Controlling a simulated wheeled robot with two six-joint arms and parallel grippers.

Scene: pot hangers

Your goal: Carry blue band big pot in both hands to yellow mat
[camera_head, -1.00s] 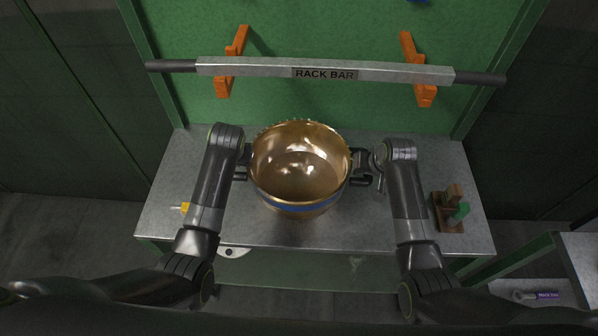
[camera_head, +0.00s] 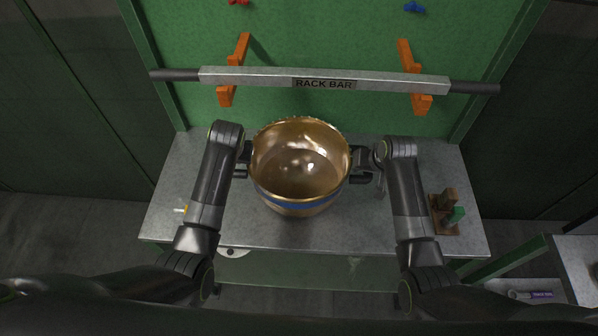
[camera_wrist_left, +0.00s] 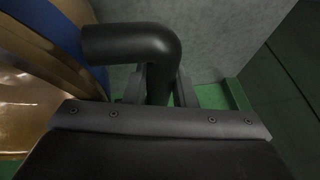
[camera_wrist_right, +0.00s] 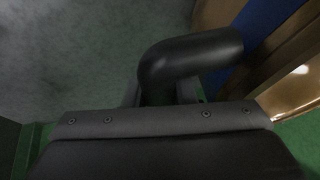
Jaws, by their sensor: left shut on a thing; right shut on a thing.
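The big brass-coloured pot (camera_head: 300,180) with a blue band (camera_head: 297,205) is in the middle of the head view, its open top facing up. My left gripper (camera_head: 247,160) is shut on the pot's left black handle, which shows bent in the left wrist view (camera_wrist_left: 135,43). My right gripper (camera_head: 362,164) is shut on the right black handle, seen in the right wrist view (camera_wrist_right: 190,55). The pot is over the grey bench top; its underside is hidden, so I cannot tell its exact height. I see no yellow mat in these frames.
A rack bar (camera_head: 380,84) spans the green board behind the pot on two orange brackets (camera_head: 408,58). A small wooden block with a green piece (camera_head: 447,213) stands on the bench's right. A small yellow-and-white item (camera_head: 183,208) is at left. A shelf (camera_head: 580,255) is at right.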

